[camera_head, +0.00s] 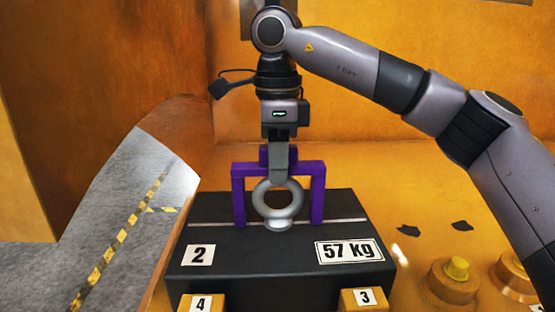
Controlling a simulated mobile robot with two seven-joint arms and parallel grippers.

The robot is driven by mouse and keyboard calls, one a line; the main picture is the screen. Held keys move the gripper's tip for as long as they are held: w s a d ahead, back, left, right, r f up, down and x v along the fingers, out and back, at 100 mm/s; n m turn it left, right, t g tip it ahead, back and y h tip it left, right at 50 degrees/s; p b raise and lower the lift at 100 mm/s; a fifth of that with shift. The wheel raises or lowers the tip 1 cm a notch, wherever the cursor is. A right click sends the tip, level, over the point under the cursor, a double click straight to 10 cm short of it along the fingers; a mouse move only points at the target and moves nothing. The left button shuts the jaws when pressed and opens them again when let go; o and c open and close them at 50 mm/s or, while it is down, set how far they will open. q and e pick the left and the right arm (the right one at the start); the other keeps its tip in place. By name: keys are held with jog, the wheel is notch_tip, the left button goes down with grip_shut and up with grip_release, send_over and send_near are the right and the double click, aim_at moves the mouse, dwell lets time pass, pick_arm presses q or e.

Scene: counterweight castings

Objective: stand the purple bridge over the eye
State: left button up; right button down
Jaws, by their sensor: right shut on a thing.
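The purple bridge (238,190) is upright, with one leg on each side of the grey eye (263,200) and its crossbar above the ring. The eye stands on top of the black casting (215,282), which is marked 2 and 57 kg. My right gripper (279,172) points straight down and is shut on the middle of the bridge. The bridge's feet appear at or very near the casting's top, by the pale line; I cannot tell whether they touch. My left gripper is not in view.
Orange blocks labelled 4 (201,302) and 3 (364,298) sit at the casting's front. Round orange pieces (452,287) stand at the right, near two dark flat scraps (462,226). An orange wall rises behind. Grey floor with yellow-black tape lies at the left.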

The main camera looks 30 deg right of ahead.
jog(key=shift+f, duration=0.15)
jog(key=c, duration=0.7)
grip_release()
jog(key=shift+c, duration=0.2)
notch_tip(320, 180, up, 7)
jog(key=shift+r+p, duration=0.1)
jog(key=shift+p, duration=0.75)
